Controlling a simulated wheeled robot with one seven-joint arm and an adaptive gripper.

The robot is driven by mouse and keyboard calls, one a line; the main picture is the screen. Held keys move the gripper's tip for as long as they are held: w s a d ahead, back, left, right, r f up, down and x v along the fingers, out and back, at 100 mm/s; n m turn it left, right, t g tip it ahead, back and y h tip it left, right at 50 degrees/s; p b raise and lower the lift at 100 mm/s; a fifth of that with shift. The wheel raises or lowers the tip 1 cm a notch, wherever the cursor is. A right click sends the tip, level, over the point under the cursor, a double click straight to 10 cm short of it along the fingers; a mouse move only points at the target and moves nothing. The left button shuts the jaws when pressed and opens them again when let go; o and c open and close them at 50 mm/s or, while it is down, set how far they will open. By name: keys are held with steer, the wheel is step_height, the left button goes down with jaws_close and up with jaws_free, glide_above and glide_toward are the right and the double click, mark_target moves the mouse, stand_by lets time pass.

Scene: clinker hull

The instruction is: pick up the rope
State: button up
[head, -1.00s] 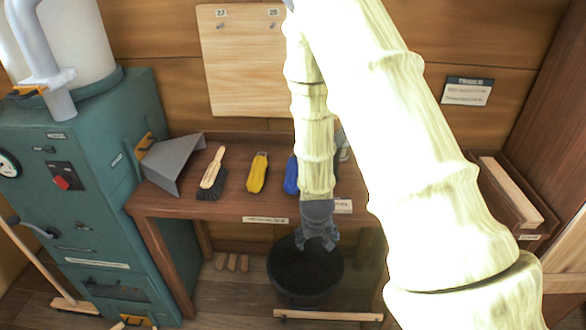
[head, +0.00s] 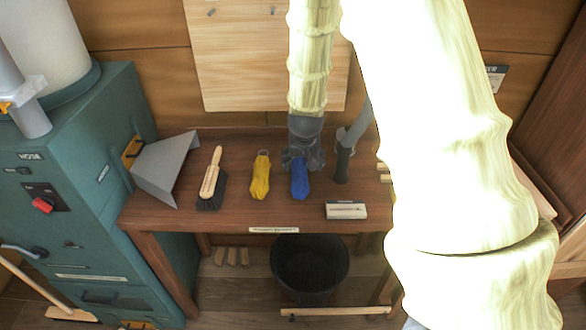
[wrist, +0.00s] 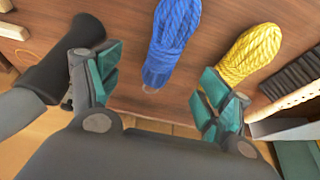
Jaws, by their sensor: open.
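A blue rope bundle (head: 299,182) lies on the wooden bench, and a yellow rope bundle (head: 260,176) lies to its left. In the head view my gripper (head: 302,162) points down at the far end of the blue bundle and hides that end. In the wrist view my gripper (wrist: 157,88) is open and empty. The blue bundle (wrist: 171,38) shows ahead, between the lines of the two fingers. The yellow bundle (wrist: 249,55) is beyond the right finger. I cannot tell how high the fingers are above the bench.
On the bench (head: 235,221), a brush (head: 212,182) and grey scoop (head: 166,168) stand left of the ropes. A dark nozzle (head: 342,165) is close on the right, with a small boxed item (head: 345,210) in front. A black bin (head: 310,268) stands below the front edge.

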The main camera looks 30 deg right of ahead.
mark_target(300, 171)
steer(key=shift+w+f, duration=0.25)
steer(key=shift+f, duration=0.1)
steer(key=shift+p+x, duration=0.8)
steer(key=shift+x, duration=1.5)
steer(key=shift+p+x, duration=0.9)
steer(key=shift+x, duration=0.45)
steer(key=shift+p+x, duration=0.35)
steer(key=shift+x, duration=0.9)
steer(key=shift+w+a, duration=0.15)
steer(key=shift+a, duration=0.05)
steer(key=c, duration=1.2)
